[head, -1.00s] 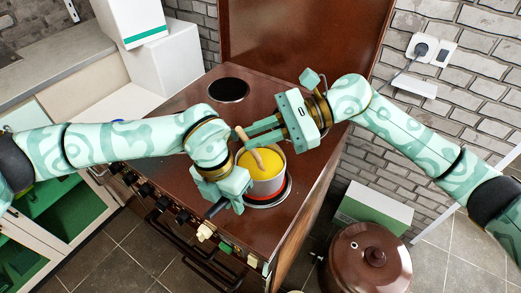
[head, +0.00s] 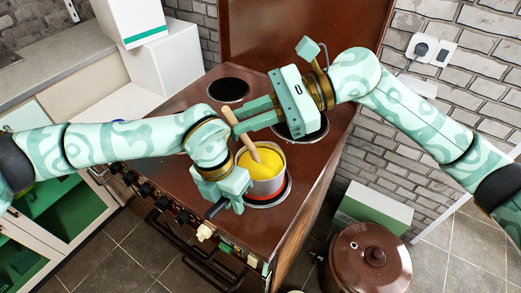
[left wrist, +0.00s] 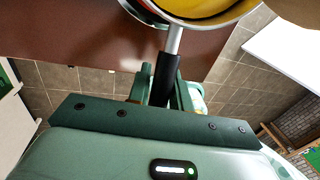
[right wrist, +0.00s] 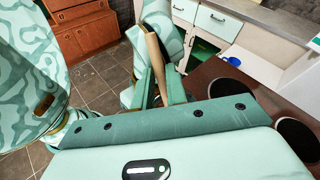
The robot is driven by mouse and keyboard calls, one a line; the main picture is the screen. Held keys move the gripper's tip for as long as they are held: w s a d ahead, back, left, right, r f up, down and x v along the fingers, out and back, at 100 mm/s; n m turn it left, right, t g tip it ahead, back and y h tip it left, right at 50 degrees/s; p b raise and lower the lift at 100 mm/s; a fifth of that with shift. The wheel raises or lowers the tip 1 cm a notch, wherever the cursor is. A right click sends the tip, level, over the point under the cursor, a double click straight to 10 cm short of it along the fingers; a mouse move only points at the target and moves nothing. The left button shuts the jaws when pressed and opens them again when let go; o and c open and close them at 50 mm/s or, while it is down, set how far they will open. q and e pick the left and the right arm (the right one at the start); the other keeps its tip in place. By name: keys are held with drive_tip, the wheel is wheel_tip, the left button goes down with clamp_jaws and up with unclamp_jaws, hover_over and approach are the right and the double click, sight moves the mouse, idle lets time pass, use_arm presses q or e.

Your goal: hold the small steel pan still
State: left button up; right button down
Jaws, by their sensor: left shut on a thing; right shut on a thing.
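The small steel pan (head: 264,185) holds something yellow (head: 262,165) and sits on the front burner, whose edge glows red. My left gripper (head: 217,196) is shut on its black handle, which also shows between the fingers in the left wrist view (left wrist: 166,78). Part of the pan's rim shows at the top of that view. My right gripper (head: 238,121) is shut on a wooden spoon (head: 241,136) above the pan. The spoon leans, its lower end in the yellow contents. The right wrist view shows the spoon (right wrist: 154,60) between the fingers.
The brown stove top (head: 190,100) has further dark burners (head: 228,90) behind the pan. White boxes (head: 165,60) stand at the back left. A brown lidded pot (head: 365,262) and a green-and-white box (head: 375,212) are at the lower right, beside the stove.

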drive_tip(key=shift+r, duration=0.1)
idle(0.5)
wheel_tip(320, 180, up, 5)
drive_tip(key=shift+f, duration=0.1)
idle(0.3)
use_arm(q)
drive_tip(key=o, duration=0.5)
drive_tip(key=shift+r, duration=0.75)
drive_tip(key=o, duration=1.1)
drive_tip(key=shift+o, duration=0.2)
